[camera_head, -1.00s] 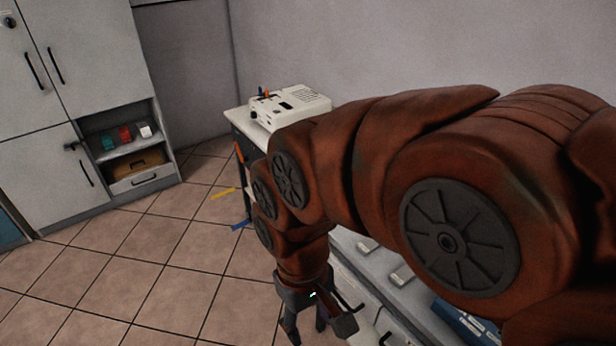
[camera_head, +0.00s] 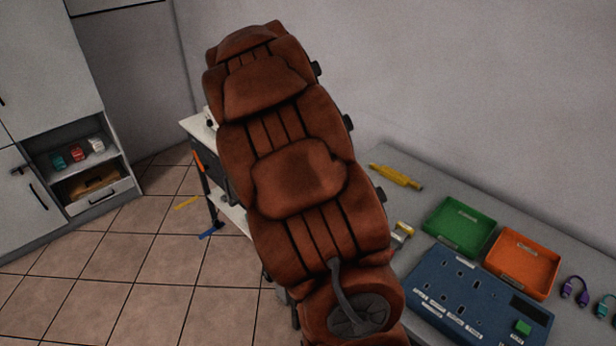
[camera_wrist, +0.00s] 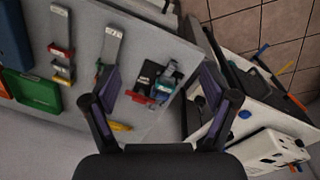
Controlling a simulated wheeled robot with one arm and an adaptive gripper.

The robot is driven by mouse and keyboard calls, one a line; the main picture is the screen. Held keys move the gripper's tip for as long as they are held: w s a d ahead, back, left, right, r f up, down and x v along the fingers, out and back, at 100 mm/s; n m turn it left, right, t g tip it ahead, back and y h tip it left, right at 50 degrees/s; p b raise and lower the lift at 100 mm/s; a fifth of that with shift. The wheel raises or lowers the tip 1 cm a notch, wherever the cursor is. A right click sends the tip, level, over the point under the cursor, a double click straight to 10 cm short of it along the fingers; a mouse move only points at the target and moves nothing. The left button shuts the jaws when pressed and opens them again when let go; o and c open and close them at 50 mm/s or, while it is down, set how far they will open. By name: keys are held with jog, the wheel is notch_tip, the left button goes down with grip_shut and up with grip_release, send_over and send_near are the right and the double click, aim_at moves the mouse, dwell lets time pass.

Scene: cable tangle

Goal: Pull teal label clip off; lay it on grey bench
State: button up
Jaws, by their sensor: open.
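My gripper (camera_wrist: 160,88) is open and empty in the wrist view, its two dark fingers spread above the bench. My arm hides it in the head view. Between the fingers, farther down, is a small cluster with a teal-blue piece (camera_wrist: 165,86), a red piece (camera_wrist: 138,97) and a dark block (camera_wrist: 150,72). I cannot tell whether the teal-blue piece is the label clip, or what it is fixed to. The grey bench (camera_head: 436,182) runs along the wall at the right; it also shows in the wrist view (camera_wrist: 86,40).
A blue socket panel (camera_head: 425,272), a green tray (camera_head: 460,228), an orange tray (camera_head: 523,264) and a yellow tool (camera_head: 396,176) lie on the bench. Purple (camera_head: 575,290) and teal (camera_head: 606,306) cables lie at the right. A white machine (camera_wrist: 270,150) stands on a side table.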

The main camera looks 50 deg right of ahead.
jog(key=w+d+f+m, duration=0.1)
jog(key=w+d+f, duration=0.1)
jog(key=d, duration=0.3)
jog(key=w+d+f+m+p, duration=0.1)
jog(key=w+d+f+m, duration=0.1)
jog(key=d, duration=0.3)
jog(key=w+d+f+m, duration=0.2)
jog(key=d+f, duration=0.2)
jog(key=shift+d+f+t+y+p, duration=0.3)
jog(key=shift+d+t+p, duration=0.1)
jog(key=shift+w+d+f, duration=0.1)
jog(key=shift+d+f, duration=0.05)
jog(key=shift+f, duration=0.15)
jog(key=shift+f+p, duration=1.4)
jog(key=shift+f, duration=2.35)
jog(key=shift+c, duration=0.2)
jog(key=c, duration=1.3)
